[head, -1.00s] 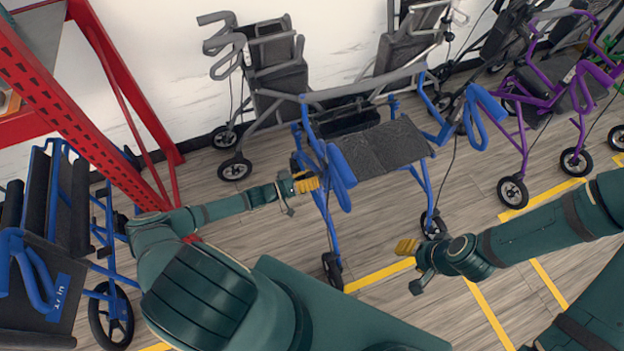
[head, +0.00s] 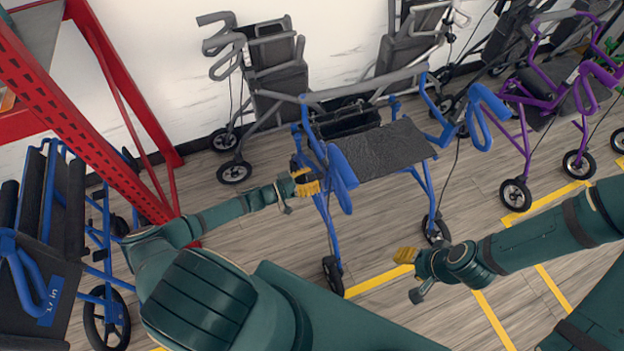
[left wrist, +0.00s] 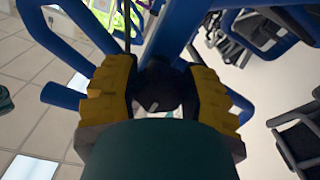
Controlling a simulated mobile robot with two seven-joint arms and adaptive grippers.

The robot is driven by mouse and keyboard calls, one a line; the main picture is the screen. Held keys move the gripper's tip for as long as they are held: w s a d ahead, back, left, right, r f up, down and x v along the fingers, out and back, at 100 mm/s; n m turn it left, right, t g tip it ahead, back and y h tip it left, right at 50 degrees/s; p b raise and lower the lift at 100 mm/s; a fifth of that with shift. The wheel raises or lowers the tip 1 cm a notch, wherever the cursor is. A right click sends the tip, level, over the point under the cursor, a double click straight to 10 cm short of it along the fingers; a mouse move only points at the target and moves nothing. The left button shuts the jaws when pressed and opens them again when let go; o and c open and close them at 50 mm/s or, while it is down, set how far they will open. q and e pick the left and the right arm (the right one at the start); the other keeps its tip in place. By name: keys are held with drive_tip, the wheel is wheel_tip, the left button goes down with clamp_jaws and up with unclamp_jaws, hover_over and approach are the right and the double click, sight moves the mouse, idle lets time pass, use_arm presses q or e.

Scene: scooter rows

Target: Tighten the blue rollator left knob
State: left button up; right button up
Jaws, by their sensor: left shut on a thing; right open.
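The blue rollator (head: 424,188) stands open on the floor ahead, with a dark seat. My left gripper (head: 308,182) is at its left upright, below the left handle. In the left wrist view my left gripper (left wrist: 158,100) has its yellow fingers on both sides of a dark knob (left wrist: 162,84) on the blue frame, shut on it. In the head view the knob is mostly hidden by the fingers. My right gripper (head: 404,255) is open and empty, in front of the rollator's right front wheel and apart from it.
A red rack (head: 85,110) stands at the left, close to my left arm. A folded blue walker (head: 105,260) is at the lower left. Grey rollators (head: 275,85) stand along the wall, and a purple rollator (head: 540,95) is at the right. Yellow lines (head: 380,277) mark the floor.

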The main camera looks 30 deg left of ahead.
use_arm(q)
drive_tip(key=o, duration=1.2)
drive_tip(key=v, duration=1.2)
